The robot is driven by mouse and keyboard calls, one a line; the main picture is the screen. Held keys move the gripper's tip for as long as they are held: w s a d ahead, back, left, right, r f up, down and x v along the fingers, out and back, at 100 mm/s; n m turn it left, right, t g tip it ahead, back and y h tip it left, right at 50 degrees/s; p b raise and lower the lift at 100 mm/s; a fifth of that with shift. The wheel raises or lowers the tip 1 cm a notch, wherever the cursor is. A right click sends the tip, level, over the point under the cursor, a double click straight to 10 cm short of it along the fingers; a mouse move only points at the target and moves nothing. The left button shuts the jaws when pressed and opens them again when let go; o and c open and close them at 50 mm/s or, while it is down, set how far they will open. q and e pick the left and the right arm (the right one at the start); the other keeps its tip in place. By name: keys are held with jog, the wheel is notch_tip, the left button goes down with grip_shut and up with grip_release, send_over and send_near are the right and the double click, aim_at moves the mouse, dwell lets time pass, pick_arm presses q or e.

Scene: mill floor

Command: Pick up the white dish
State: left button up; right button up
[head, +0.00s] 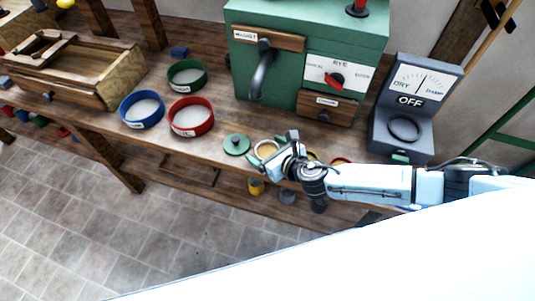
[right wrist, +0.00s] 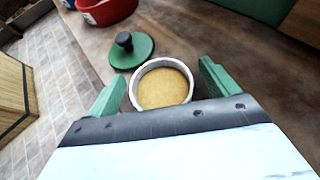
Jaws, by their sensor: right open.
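The white dish (right wrist: 134,90) is a small round pan with a pale rim and a yellow-brown filling. In the right wrist view it sits on the bench between the two green fingers of my right gripper (right wrist: 163,72), which stand apart with nothing clasped. In the head view the dish (head: 257,150) shows near the bench's front edge, partly hidden by my right gripper (head: 279,148). I cannot tell the exact height of the fingers over the bench. My left gripper is not in view.
A green lid with a dark knob (head: 237,144) lies just left of the dish. Red (head: 191,130), blue (head: 141,123) and green (head: 187,87) sieves stand farther left. The green mill box (head: 289,70) rises behind; a grey moisture meter (head: 403,130) is at right.

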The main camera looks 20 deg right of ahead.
jog(key=c, duration=1.1)
